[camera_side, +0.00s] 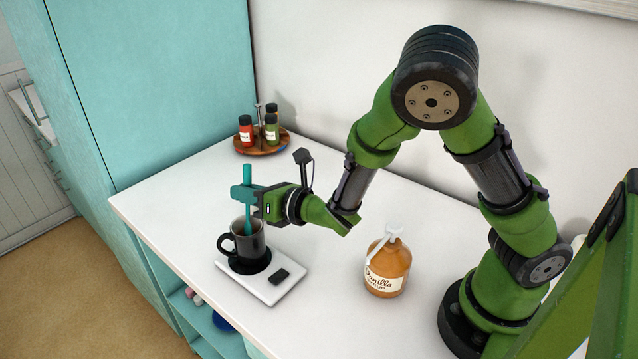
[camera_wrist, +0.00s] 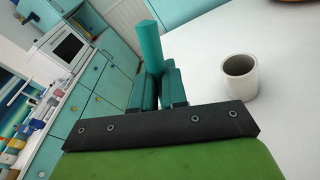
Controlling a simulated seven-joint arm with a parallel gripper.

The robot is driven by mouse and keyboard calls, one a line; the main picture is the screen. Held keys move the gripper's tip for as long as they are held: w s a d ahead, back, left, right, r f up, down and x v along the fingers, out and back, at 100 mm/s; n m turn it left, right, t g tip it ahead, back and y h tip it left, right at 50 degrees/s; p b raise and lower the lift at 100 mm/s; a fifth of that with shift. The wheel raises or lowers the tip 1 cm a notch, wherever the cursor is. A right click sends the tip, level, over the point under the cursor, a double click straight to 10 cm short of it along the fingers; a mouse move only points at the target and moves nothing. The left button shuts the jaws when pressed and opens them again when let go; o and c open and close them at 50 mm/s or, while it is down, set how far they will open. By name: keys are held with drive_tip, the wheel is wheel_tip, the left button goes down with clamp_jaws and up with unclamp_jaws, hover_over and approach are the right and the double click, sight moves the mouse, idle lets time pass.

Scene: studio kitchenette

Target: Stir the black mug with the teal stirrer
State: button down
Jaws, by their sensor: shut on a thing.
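The black mug (camera_side: 246,246) stands upright on a white device with a round black plate (camera_side: 262,285), its handle to the left in the side view. My gripper (camera_side: 250,194) is above the mug, its teal fingers shut on the teal stirrer (camera_side: 247,173). The stirrer is close to upright, and its lower part goes down into the mug's mouth; its tip is hidden inside. In the wrist view the stirrer (camera_wrist: 150,42) stands up between my gripper's fingers (camera_wrist: 158,88). The black mug is not visible in the wrist view.
A vanilla syrup bottle with a pump (camera_side: 387,268) stands to the right on the white counter. A round wooden tray (camera_side: 262,150) with several small bottles is at the back. An off-white cup (camera_wrist: 239,80) shows in the wrist view. The counter's front edge is near the device.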

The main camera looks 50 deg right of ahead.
drive_tip(key=shift+s, duration=0.15)
drive_tip(key=w+d+r, duration=0.2)
drive_tip(key=d+r, duration=0.1)
drive_tip(key=r, duration=0.5)
drive_tip(key=shift+r, duration=0.25)
idle(0.6)
idle(0.7)
drive_tip(key=shift+r, duration=2.5)
